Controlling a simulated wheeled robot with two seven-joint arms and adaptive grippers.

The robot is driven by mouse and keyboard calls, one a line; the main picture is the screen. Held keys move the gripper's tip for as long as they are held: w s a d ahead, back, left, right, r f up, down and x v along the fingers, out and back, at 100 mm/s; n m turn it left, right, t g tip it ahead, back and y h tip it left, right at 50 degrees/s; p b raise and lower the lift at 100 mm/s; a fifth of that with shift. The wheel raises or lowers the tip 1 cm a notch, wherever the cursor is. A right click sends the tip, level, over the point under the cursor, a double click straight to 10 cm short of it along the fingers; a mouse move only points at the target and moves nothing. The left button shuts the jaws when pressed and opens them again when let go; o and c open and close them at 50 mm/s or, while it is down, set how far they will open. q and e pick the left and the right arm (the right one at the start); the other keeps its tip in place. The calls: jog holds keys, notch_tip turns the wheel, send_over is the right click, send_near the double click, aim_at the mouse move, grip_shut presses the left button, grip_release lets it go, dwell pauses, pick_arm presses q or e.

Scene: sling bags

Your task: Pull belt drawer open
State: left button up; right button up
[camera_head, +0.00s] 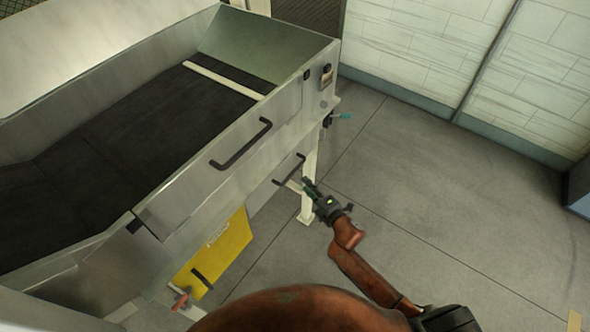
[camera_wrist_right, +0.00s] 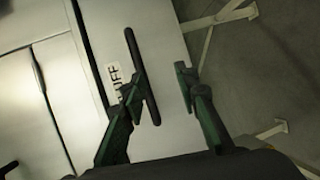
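The grey metal machine holds a dark belt (camera_head: 120,135) in its trough. A long dark handle (camera_head: 241,143) is on its upper front panel. A smaller dark handle (camera_head: 289,170) is on a lower panel, which looks like the belt drawer front and appears shut. My right gripper (camera_head: 312,188) is beside this lower handle. In the right wrist view, my right gripper (camera_wrist_right: 160,82) is open. A dark bar handle (camera_wrist_right: 141,75) on a pale labelled panel (camera_wrist_right: 105,45) lies close to its left finger; contact is unclear. My left gripper is not in view.
A yellow panel (camera_head: 225,248) with a small black handle is lower on the machine's front. A pale machine leg (camera_head: 308,190) stands right behind my right gripper. A teal-handled fitting (camera_head: 340,116) sticks out at the far corner. The floor (camera_head: 450,190) to the right is clear.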

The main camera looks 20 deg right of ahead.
aim_at(295, 169)
jog(key=shift+n, duration=0.4)
jog(key=w+a, duration=0.1)
jog(key=w, duration=0.1)
jog(key=w+a+r, duration=0.1)
jog(key=w, duration=0.2)
jog(key=w+a, duration=0.1)
jog(key=w, duration=0.1)
jog(key=shift+w+r+b, duration=0.2)
jog(key=shift+w+b, duration=0.15)
jog(key=shift+b, duration=0.05)
jog(key=shift+c, duration=0.6)
grip_shut()
